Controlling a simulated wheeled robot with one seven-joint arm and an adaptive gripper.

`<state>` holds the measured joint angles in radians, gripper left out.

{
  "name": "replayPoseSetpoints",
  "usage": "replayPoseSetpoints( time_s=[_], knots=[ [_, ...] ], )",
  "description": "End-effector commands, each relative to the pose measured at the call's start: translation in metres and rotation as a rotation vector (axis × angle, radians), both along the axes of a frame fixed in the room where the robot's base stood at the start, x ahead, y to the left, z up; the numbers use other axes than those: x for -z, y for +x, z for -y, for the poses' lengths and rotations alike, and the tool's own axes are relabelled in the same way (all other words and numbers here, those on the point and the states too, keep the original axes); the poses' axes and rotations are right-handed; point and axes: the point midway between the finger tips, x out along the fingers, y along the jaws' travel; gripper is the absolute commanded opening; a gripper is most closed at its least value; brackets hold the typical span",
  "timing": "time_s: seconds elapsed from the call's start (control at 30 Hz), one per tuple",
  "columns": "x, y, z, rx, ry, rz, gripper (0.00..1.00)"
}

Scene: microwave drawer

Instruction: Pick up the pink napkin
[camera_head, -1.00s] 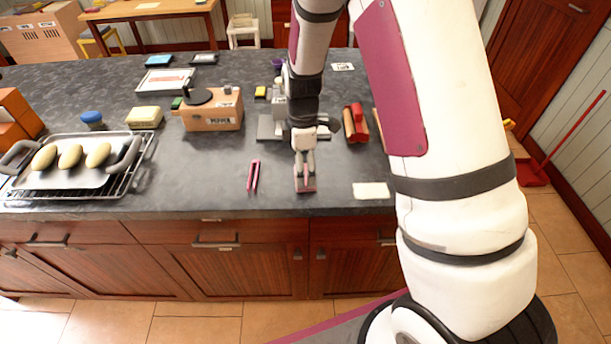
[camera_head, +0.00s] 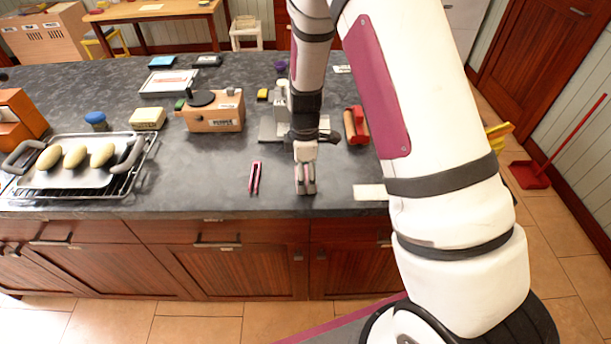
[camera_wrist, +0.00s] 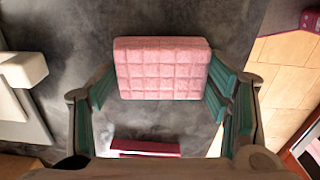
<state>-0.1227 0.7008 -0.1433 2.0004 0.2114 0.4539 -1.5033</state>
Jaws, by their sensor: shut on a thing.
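The pink napkin (camera_wrist: 162,68) is a thick, quilted block in the wrist view. It sits between the teal-padded fingers of my gripper (camera_wrist: 162,90), which are shut on its two sides. In the head view, my gripper (camera_head: 306,188) points down at the counter near its front edge, with a little pink showing between the fingers. The napkin is mostly hidden there, and I cannot tell whether it is clear of the counter.
Pink tongs (camera_head: 255,178) lie just left of my gripper on the dark counter (camera_head: 200,185). A pale card (camera_head: 370,192) lies to the right. A wooden box (camera_head: 215,118), a red-topped item (camera_head: 357,125) and a tray rack (camera_head: 125,185) stand around.

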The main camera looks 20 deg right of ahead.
Motion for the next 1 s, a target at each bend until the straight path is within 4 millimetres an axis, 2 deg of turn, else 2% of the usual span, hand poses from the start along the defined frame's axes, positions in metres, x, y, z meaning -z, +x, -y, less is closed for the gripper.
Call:
replayPoseSetpoints(
  time_s=[0.27, 0.53, 1.0],
  knots=[
    [-0.008, 0.001, 0.0, -0.001, 0.0, 0.002, 0.47],
    [-0.037, 0.002, 0.0, -0.001, 0.001, 0.004, 0.47],
    [-0.046, -0.105, 0.046, 0.004, 0.0, 0.0, 0.47]
  ],
)
